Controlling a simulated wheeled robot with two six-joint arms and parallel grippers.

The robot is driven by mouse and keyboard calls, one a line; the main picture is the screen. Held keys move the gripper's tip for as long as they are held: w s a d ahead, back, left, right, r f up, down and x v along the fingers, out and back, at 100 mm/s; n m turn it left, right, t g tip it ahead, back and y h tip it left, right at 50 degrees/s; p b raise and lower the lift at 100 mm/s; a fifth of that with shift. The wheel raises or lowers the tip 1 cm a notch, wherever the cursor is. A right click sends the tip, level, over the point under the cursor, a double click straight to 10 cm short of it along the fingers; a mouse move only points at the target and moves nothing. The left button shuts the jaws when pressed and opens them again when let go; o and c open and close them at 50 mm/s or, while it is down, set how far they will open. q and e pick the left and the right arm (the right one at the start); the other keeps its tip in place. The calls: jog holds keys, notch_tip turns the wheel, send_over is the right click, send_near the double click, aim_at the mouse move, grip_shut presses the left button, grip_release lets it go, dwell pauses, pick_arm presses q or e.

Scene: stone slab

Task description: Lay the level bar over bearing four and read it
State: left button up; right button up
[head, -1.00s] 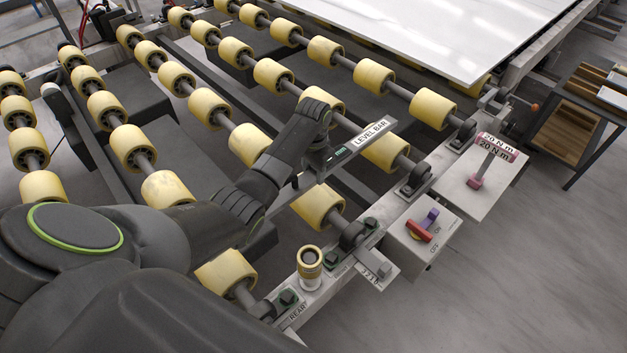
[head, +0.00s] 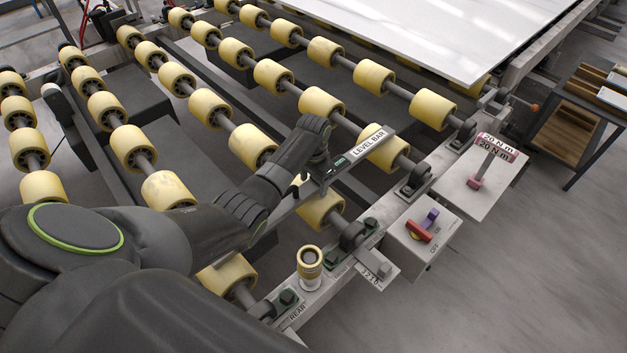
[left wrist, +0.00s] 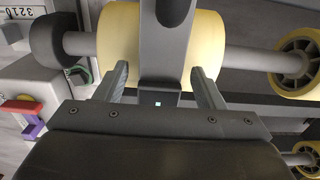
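The level bar (head: 369,143) is a long grey bar with a "LEVEL BAR" label and a small green window. My left gripper (head: 317,172) is shut on it near its middle and holds it over the yellow rollers. In the left wrist view, the grey bar (left wrist: 166,60) passes between the fingers, in front of a yellow roller (left wrist: 115,45). Black bearings sit along the side rail, one (head: 352,235) beside the near roller and another (head: 416,178) farther along. I cannot read which is bearing four, or whether the bar touches anything. My right gripper is out of view.
A switch box (head: 423,232) with red and purple handles and a box with a "20 N m" tool (head: 492,155) stand outside the rail. A yellow-topped cylinder (head: 309,262) stands on the rail. A white slab (head: 440,30) lies behind.

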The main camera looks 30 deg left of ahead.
aim_at(314, 184)
pick_arm(q)
jog(key=shift+r, duration=0.15)
notch_tip(314, 184, up, 12)
jog(key=shift+b, duration=0.4)
dwell(0.6)
